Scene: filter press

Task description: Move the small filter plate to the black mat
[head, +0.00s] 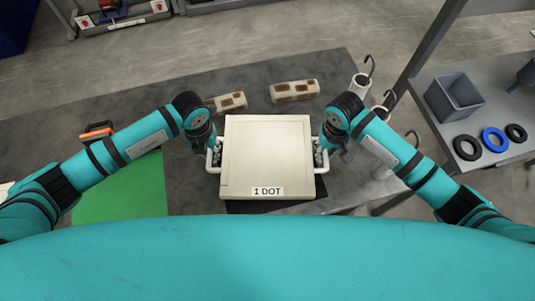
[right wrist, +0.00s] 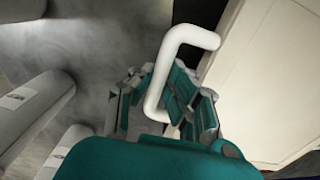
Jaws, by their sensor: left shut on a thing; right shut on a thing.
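The small filter plate (head: 267,155) is a cream square slab marked "1 DOT" with a white handle on each side. It lies face up, centred in front of me in the head view. My left gripper (head: 211,150) is shut on its left handle. My right gripper (head: 322,152) is shut on its right handle; the right wrist view shows the fingers (right wrist: 175,100) around the white handle (right wrist: 160,75). The black mat (head: 328,207) shows only as a dark strip below the plate; the plate hides most of it. I cannot tell whether the plate touches it.
A green mat (head: 120,185) and an orange-and-black tool (head: 97,135) lie to the left. Two brown-spotted blocks (head: 294,90) lie behind the plate. White cylinders with hooks (head: 361,84) stand at right, beside a shelf with a grey bin (head: 455,97) and rings (head: 495,139).

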